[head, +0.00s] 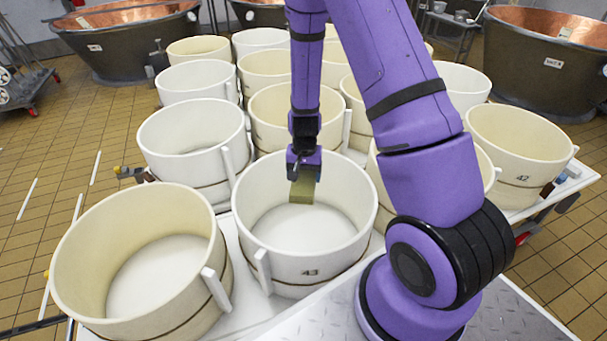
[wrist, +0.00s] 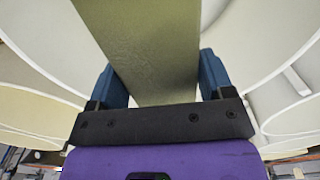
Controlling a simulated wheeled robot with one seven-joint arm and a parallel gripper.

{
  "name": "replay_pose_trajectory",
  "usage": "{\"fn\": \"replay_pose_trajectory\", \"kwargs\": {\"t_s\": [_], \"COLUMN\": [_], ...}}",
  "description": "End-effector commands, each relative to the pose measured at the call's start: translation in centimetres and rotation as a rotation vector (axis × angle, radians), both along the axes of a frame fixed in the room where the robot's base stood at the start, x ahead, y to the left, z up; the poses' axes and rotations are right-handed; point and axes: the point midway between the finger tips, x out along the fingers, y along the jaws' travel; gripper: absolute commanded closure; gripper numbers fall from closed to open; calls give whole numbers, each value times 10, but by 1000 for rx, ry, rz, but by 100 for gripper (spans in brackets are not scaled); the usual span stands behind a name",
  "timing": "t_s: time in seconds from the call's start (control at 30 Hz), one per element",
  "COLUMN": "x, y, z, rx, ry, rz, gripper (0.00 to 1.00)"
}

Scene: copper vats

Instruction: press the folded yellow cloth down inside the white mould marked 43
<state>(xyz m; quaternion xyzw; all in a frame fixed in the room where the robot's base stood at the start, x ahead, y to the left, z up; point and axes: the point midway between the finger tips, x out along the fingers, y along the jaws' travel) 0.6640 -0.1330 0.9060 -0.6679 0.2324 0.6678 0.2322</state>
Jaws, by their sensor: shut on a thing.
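The white mould marked 43 (head: 311,258) stands upright at the front middle of the table in the head view. My gripper (head: 303,179) points down inside its opening, toward the back of the rim. It is shut on the folded yellow cloth (head: 302,191), which looks olive and hangs below the fingers inside the mould. In the wrist view the cloth (wrist: 155,50) fills the space between the blue fingers (wrist: 158,82). Whether the cloth touches the mould's floor I cannot tell.
A cream mould (head: 140,262) stands close at the front left, and a white mould (head: 192,140) behind it. Several more moulds crowd the table behind and to the right, including a cream one marked 42 (head: 520,150). Copper vats (head: 120,40) stand at the back.

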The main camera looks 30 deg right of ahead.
Motion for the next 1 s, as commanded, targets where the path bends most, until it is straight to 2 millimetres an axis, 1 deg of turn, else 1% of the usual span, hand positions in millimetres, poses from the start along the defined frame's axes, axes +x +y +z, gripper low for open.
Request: {"fn": "replay_pose_trajectory", "kwargs": {"t_s": [0.17, 1.0], "x": [0, 0], "y": [0, 0], "z": [-7, -78], "rx": [1, 1], "ry": [1, 1], "rz": [-4, -1], "gripper": [56, 56]}}
